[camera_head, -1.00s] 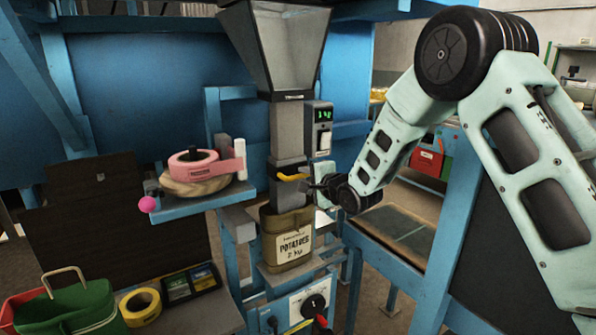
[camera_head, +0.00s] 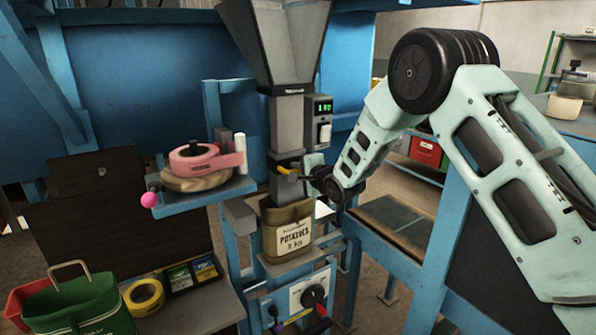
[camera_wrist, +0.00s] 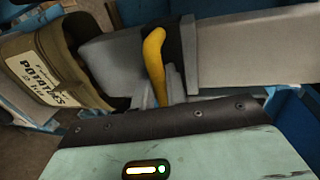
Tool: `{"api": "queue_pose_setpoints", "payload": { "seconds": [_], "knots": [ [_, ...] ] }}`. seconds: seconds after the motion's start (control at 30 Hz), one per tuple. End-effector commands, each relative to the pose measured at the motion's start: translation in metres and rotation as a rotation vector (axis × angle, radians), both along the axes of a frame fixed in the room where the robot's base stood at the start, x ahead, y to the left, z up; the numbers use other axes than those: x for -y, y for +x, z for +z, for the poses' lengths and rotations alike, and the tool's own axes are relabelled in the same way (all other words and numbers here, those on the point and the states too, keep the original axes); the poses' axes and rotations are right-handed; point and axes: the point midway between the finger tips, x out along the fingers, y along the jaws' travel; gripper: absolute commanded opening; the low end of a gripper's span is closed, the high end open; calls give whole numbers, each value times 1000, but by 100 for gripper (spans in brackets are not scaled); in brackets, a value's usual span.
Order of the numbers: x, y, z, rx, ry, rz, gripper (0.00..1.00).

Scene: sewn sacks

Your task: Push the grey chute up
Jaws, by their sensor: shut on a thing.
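The grey chute (camera_head: 283,186) hangs under the hopper, with a black band and a yellow handle (camera_head: 287,171). Its lower end reaches into the open mouth of the brown potato sack (camera_head: 270,239). In the wrist view the chute's lower part (camera_wrist: 110,65) enters the sack (camera_wrist: 25,48), and the yellow handle (camera_wrist: 154,60) stands across the black band. My gripper (camera_head: 303,176) comes from the right and is shut on the handle. The grey fingers (camera_wrist: 163,88) show at the handle's near end; their exact contact is partly hidden.
A grey hopper (camera_head: 275,45) stands above, with a lit display box (camera_head: 319,122) beside it. A blue shelf (camera_head: 205,198) with a pink tape dispenser (camera_head: 205,161) is left. A dial box (camera_head: 312,294) sits below the sack. A green bag (camera_head: 75,308) stands at lower left.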

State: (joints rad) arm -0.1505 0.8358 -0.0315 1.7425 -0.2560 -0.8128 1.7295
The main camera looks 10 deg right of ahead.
Motion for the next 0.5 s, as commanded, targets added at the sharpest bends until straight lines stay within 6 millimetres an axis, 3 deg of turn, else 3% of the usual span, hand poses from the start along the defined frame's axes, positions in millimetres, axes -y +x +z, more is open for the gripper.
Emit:
{"api": "queue_pose_setpoints", "payload": {
  "seconds": [0.17, 0.5],
  "knots": [
    [0, 0, 18, 5, 2, 0, 0],
    [2, 1, 101, 9, 1, -2, 0]
  ]
}}
